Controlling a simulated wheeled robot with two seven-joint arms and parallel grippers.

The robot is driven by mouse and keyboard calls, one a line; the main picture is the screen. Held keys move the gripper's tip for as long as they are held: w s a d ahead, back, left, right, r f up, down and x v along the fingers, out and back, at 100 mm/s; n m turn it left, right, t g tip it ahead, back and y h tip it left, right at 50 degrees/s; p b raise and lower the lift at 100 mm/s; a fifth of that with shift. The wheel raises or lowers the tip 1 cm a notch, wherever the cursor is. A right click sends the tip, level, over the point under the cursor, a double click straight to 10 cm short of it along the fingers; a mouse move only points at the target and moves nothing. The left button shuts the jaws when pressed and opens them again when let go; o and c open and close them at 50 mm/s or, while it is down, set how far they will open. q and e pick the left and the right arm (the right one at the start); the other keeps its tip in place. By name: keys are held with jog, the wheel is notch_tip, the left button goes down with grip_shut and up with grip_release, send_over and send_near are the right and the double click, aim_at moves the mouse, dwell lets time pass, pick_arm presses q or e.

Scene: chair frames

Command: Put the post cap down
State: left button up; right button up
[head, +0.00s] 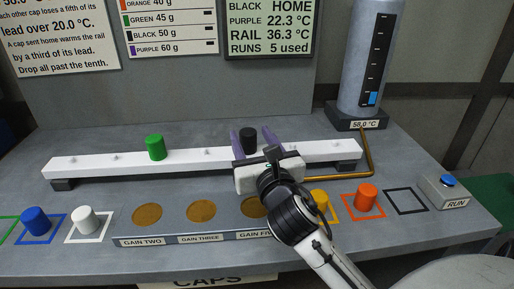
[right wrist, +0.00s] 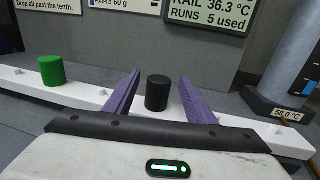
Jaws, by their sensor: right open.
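My right gripper (head: 252,136) is open over the white rail (head: 105,161). Its two purple fingers stand either side of a black cap (head: 249,143), which sits upright on the rail. In the right wrist view the black cap (right wrist: 158,93) is between the open fingers (right wrist: 159,77), with a gap on each side. A green cap (head: 155,147) sits on the rail further left. My left gripper is not in view.
Blue (head: 36,220), white (head: 84,219) and orange (head: 367,196) caps stand in marked squares; a yellow cap (head: 319,199) is partly behind my arm. An outlined black square (head: 406,201) is empty. A RUN button (head: 448,181) and gauge column (head: 369,60) stand right.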

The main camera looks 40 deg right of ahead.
jog(key=v, duration=0.4)
jog(key=shift+s+a, duration=0.15)
jog(key=shift+s, duration=0.25)
